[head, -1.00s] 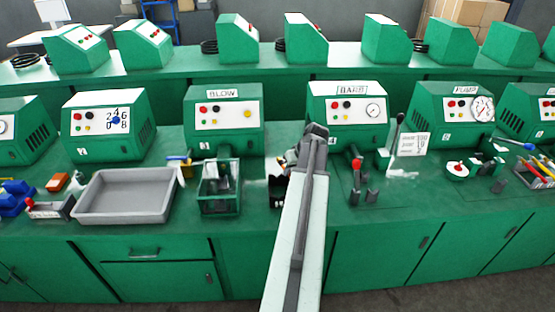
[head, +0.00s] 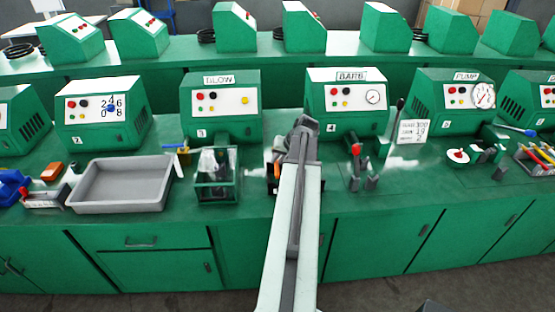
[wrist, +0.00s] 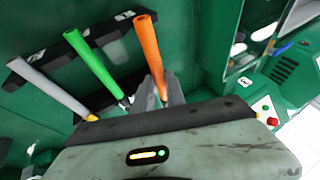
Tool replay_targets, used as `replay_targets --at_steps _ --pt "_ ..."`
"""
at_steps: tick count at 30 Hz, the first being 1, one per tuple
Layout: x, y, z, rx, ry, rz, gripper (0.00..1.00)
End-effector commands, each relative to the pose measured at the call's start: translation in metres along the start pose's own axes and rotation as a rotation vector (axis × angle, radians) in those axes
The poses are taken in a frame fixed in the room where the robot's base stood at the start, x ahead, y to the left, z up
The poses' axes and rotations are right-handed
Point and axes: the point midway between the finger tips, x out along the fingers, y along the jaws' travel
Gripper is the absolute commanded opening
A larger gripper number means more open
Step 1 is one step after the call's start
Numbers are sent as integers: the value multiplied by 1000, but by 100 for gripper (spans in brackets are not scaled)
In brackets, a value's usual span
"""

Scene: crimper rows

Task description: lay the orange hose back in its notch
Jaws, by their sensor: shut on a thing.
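The orange hose (wrist: 149,45) stands between the grey fingers of my gripper (wrist: 157,92) in the wrist view, its open end pointing up and away from the fingers. My gripper is shut on it. A black notched rack (wrist: 72,45) lies left of the orange hose. A green hose (wrist: 92,63) and a grey hose (wrist: 48,88) cross it side by side. The orange hose is at the rack's right end; I cannot tell whether it touches the rack or sits in a notch. In the head view my arm hides most of the rack.
In the head view a dark green bin (head: 216,190) and a grey tray (head: 122,185) stand to the left. The BARB machine (head: 345,103) is behind my arm, with a red-topped lever (head: 356,150) to the right. Bare green counter lies in front.

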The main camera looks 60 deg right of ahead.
Motion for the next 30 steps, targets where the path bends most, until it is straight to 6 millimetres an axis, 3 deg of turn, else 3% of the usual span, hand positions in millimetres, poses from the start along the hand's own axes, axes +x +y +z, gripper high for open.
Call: replay_targets --at_steps 1,9,20,21,23,30 --pt "13 5 5 0 0 0 0" --pt "42 17 17 -1 0 0 0" --pt "44 18 18 -2 0 -1 0" --pt "44 18 18 -2 0 -1 21" --pt "44 17 18 -2 -1 -1 38" --pt "44 17 18 -2 -1 -1 41"
